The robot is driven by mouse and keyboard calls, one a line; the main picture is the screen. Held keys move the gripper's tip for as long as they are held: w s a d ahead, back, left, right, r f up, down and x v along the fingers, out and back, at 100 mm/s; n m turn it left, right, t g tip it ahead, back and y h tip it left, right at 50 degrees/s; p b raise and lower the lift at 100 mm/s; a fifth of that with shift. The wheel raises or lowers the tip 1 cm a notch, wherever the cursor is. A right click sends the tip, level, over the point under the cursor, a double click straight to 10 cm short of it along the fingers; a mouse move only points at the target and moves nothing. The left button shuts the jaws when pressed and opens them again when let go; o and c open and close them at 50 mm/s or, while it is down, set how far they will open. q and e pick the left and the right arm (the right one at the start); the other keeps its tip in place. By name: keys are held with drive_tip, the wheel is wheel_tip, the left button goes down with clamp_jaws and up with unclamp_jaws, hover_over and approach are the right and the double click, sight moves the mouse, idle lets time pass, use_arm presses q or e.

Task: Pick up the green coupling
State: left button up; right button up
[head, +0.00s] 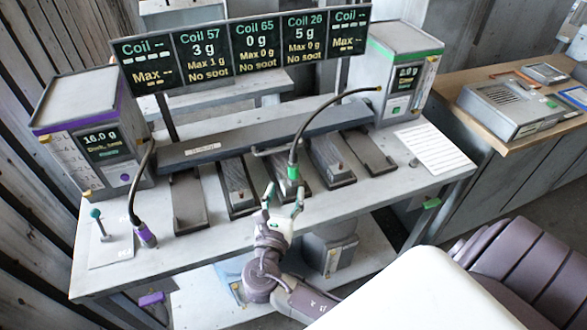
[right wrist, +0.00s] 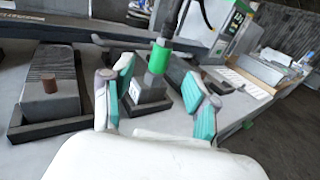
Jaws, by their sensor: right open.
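The green coupling (head: 293,173) is at the lower end of a black curved hose (head: 293,140) that arches over the bench to the green-trimmed box. It hangs upright just above the front of a grey block. My right gripper (head: 284,192) is open, with its fingers just below and in front of the coupling. In the right wrist view the green coupling (right wrist: 159,57) stands between and beyond the two spread teal-padded fingers of my right gripper (right wrist: 157,98). I cannot tell that either finger touches it. My left gripper is not in view.
Several dark trays with grey blocks (head: 238,183) line the bench (head: 345,212). A purple coupling (head: 145,236) on another hose stands at the left. A purple-trimmed box (head: 90,130) and a green-trimmed box (head: 395,75) flank a display board (head: 245,47). A white sheet (head: 436,147) lies at the right.

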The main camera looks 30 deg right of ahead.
sight(292, 174)
drive_tip(key=x, duration=0.3)
drive_tip(key=shift+w+d, duration=0.1)
drive_tip(key=x, duration=0.1)
drive_tip(key=p+x, duration=0.1)
drive_tip(key=x, duration=0.1)
drive_tip(key=p+x, duration=0.1)
drive_tip(key=x, duration=0.1)
drive_tip(key=shift+f, duration=0.3)
drive_tip(key=shift+d+f, duration=0.1)
drive_tip(key=shift+d, duration=0.15)
drive_tip(key=shift+a, duration=0.1)
drive_tip(key=shift+c, duration=0.7)
clamp_jaws()
